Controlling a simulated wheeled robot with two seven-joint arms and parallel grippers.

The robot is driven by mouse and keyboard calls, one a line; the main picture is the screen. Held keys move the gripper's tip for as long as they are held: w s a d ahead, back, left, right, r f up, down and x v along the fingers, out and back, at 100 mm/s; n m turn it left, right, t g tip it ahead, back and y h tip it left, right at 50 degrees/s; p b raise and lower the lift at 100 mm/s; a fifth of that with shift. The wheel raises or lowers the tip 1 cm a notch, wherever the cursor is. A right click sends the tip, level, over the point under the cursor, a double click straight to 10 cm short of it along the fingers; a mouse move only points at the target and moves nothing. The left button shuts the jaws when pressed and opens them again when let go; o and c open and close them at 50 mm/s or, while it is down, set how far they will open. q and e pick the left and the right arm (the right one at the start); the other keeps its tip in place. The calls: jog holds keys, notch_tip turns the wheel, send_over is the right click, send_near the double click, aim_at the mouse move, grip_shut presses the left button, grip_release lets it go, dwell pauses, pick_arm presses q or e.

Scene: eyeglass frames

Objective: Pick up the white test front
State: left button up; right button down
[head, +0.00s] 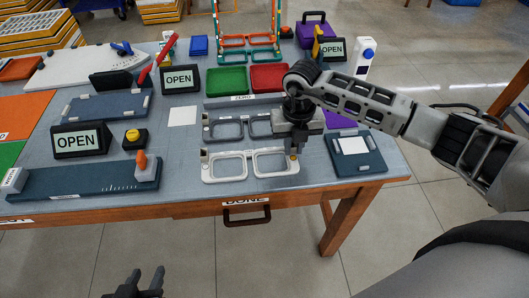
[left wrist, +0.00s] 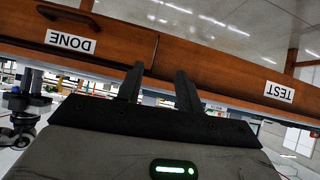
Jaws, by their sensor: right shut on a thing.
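The white test front (head: 229,168), a pale frame with two lens openings, is near the table's front edge, left of the dark tablet. My right gripper (head: 293,153) points down at its right end and is shut on it there. The gripper hides part of that end, and I cannot tell whether the front is clear of the table. My left gripper (head: 141,282) is low in front of the table, empty, with its fingers apart. It also shows open in the left wrist view (left wrist: 158,82), facing the table's wooden front.
A grey frame (head: 226,130) lies just behind the white front. Green (head: 226,80) and red (head: 268,77) trays stand further back. A dark tablet (head: 356,153) lies to the right. A blue-grey fixture with an orange lever (head: 85,180) is at the left. A drawer handle (head: 246,215) juts from the front.

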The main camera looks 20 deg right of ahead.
jog(key=shift+r, duration=0.25)
jog(key=r, duration=0.3)
jog(key=shift+s+a+r+b, duration=0.15)
jog(key=shift+a+r+b, duration=0.05)
jog(key=shift+a+b, duration=0.1)
jog(key=s+a+r+b, duration=0.1)
jog(key=s+a+r, duration=0.8)
jog(key=shift+a, duration=0.4)
